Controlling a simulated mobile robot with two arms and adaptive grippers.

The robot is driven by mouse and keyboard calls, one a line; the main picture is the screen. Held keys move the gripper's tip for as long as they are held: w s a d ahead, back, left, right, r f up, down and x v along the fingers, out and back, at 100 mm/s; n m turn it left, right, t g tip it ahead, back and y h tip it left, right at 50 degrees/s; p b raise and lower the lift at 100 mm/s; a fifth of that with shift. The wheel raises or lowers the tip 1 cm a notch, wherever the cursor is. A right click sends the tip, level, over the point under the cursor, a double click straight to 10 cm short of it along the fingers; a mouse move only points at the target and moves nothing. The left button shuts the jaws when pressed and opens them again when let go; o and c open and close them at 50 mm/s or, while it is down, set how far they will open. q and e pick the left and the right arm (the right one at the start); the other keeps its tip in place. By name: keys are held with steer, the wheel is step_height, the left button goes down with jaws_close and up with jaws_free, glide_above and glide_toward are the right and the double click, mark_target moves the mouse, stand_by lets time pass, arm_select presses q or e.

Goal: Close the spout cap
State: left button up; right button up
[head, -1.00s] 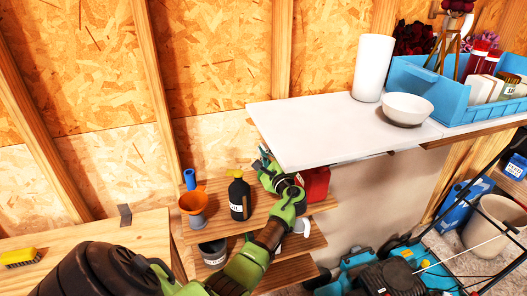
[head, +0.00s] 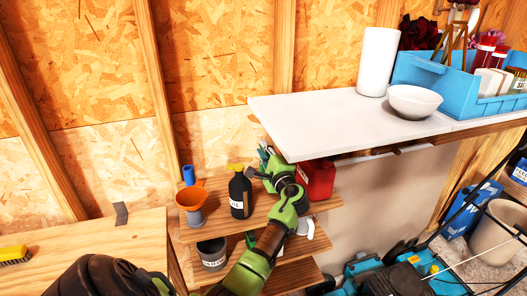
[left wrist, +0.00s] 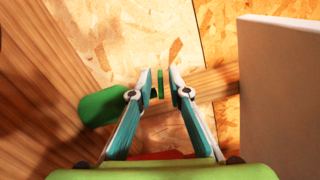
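The red fuel can (head: 318,180) stands on the upper wooden shelf, partly under the white countertop and behind my left arm. A bit of red also shows at the bottom of the left wrist view (left wrist: 158,155). My left gripper (head: 262,158) is beside the can, at its left. In the left wrist view its teal fingers (left wrist: 161,76) are partly apart. A thin green piece (left wrist: 160,84), perhaps the spout cap edge-on, shows between them with gaps on both sides. A green cylinder (left wrist: 103,106), perhaps the spout, lies left of the fingers. My right gripper is not in view.
A black bottle with yellow top (head: 240,195) and an orange funnel (head: 190,196) stand left of my gripper. The white countertop (head: 340,125) overhangs at the right. A grey can (head: 212,254) is on the lower shelf. A wooden bench (head: 110,245) is at the left.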

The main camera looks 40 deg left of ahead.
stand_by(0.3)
arm_select(q)
steer(key=v, duration=1.2)
steer(key=shift+c, duration=0.5)
